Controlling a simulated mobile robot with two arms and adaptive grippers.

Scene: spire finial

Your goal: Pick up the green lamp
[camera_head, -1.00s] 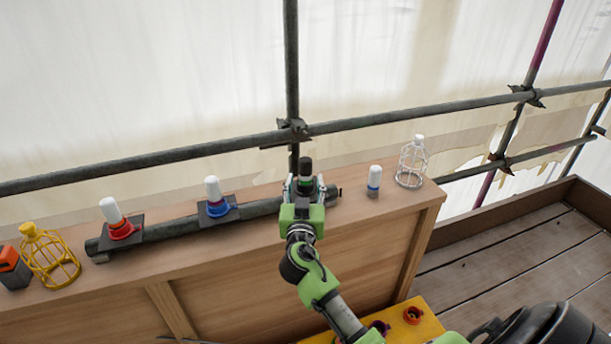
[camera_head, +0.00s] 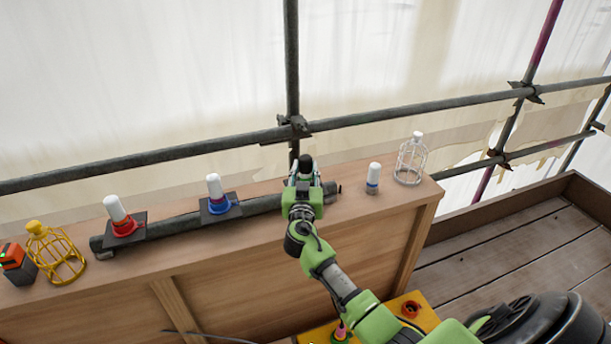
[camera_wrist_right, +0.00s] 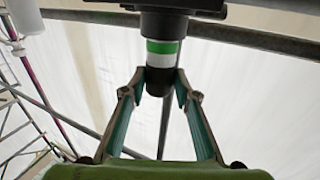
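The green lamp (camera_wrist_right: 163,47) shows in the right wrist view with a green band, a white band and dark ends. In the head view only its dark end (camera_head: 305,162) shows, above the wooden ledge (camera_head: 345,202); the rest is hidden by my right gripper. My right gripper (camera_head: 304,168) is around that end. In the right wrist view both fingertips of my right gripper (camera_wrist_right: 160,78) meet the sides of the lamp's dark end, and they look closed on it. Whether the lamp is clear of its mount cannot be told. My left gripper is not in view.
A dark pipe (camera_head: 175,227) carries a blue lamp (camera_head: 218,203) and a red lamp (camera_head: 122,224). A white-topped lamp (camera_head: 373,178) and a white cage (camera_head: 410,163) stand right. A yellow cage (camera_head: 55,255) stands left. Scaffold poles (camera_head: 290,100) rise behind.

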